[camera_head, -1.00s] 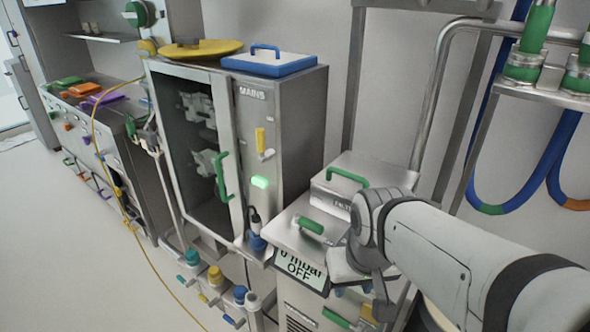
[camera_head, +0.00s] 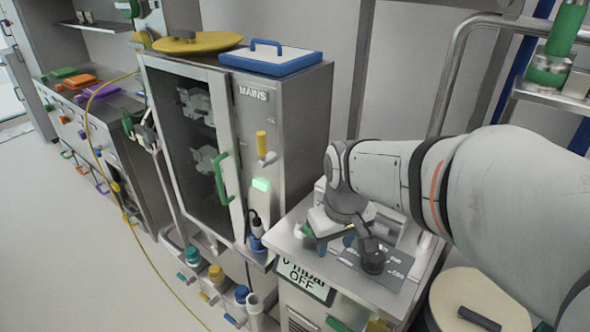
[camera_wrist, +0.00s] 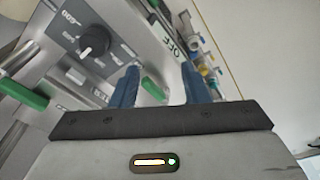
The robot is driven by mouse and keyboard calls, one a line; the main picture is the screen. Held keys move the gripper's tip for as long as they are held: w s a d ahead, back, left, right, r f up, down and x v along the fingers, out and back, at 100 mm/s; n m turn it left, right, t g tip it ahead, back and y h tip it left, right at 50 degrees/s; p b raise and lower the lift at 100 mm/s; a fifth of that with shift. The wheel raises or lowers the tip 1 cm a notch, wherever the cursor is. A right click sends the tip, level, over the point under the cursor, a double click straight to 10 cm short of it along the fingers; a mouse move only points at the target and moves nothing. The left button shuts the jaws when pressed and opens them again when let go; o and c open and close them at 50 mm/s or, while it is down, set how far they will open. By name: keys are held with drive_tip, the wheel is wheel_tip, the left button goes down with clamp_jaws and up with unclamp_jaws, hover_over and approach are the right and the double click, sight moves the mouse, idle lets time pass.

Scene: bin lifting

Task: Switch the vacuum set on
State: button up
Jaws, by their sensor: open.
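The vacuum set (camera_head: 283,240) is a steel unit with a slanted display (camera_head: 303,282) that reads 0 mbar and OFF. The OFF display also shows in the wrist view (camera_wrist: 181,42). A dark control panel (camera_head: 403,264) lies on its top. In the wrist view, a black round knob (camera_wrist: 94,41) with a white mark stands on that panel, up and left of my fingers. My gripper (camera_head: 335,246) is open above the unit's top, its blue fingers (camera_wrist: 160,75) apart. A green handle (camera_wrist: 152,89) shows between them, seemingly not gripped.
Left of the unit stands a steel cabinet marked MAINS (camera_head: 287,130), with a lit green light (camera_head: 261,184), a yellow lever (camera_head: 262,142) and a green door handle (camera_head: 224,178). Capped bottles (camera_head: 217,275) stand low in front. A round cream lid (camera_head: 470,310) is at lower right.

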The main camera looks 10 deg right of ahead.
drive_tip(key=w+f+n+p, duration=0.1)
drive_tip(key=w+n, duration=0.1)
drive_tip(key=w, duration=0.3)
drive_tip(key=w+f+n+g+p, duration=0.1)
drive_tip(key=w+n, duration=0.1)
drive_tip(key=w, duration=0.2)
drive_tip(key=w+f+n+p, duration=0.1)
drive_tip(key=w+p, duration=0.1)
drive_tip(key=w, duration=0.3)
drive_tip(key=shift+w+f+n+g, duration=0.3)
drive_tip(key=shift+f+n+g, duration=0.05)
drive_tip(key=shift+n+g, duration=0.05)
drive_tip(key=shift+w+f, duration=0.35)
drive_tip(key=shift+f, duration=0.2)
wheel_tip(320, 180, down, 7)
drive_tip(key=shift+f+p, duration=0.2)
drive_tip(key=shift+p, duration=0.25)
drive_tip(key=shift+c, duration=0.5)
clamp_jaws()
